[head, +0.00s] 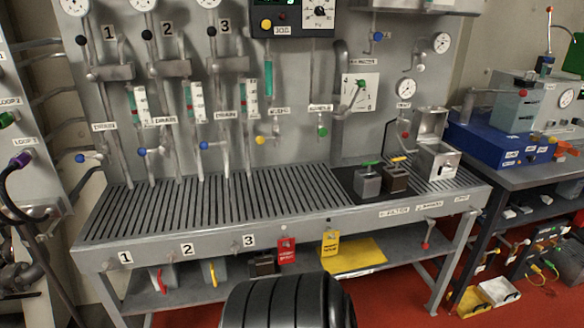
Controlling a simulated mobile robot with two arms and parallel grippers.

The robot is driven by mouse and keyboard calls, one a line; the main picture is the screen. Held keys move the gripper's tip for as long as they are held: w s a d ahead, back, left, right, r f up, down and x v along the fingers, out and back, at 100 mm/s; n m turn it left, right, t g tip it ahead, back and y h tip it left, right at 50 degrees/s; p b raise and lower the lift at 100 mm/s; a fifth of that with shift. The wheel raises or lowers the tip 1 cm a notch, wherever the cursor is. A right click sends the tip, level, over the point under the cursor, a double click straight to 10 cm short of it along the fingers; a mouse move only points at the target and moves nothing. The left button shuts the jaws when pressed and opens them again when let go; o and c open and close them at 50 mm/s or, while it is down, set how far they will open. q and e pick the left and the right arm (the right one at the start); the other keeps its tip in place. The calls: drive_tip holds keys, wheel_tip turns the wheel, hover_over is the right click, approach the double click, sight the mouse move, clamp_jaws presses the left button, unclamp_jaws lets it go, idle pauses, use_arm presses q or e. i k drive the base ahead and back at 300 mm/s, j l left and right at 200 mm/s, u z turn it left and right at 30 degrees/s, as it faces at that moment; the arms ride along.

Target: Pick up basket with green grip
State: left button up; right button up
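A small grey metal basket (367,183) with a green grip on top stands on a dark pad at the right part of the slatted bench (230,212). A similar darker basket (396,179) with a yellow grip stands close to its right. Neither of my grippers is in view, so nothing shows of what they hold.
An open-lidded metal box (437,160) stands right of the baskets. Pipes, valves and gauges cover the panel behind. The slatted bench top left of the baskets is clear. Red and yellow tags (330,243) hang at the front edge. A blue unit (490,142) stands on the right table.

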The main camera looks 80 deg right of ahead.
sight(367, 181)
drive_tip(key=z, duration=3.45)
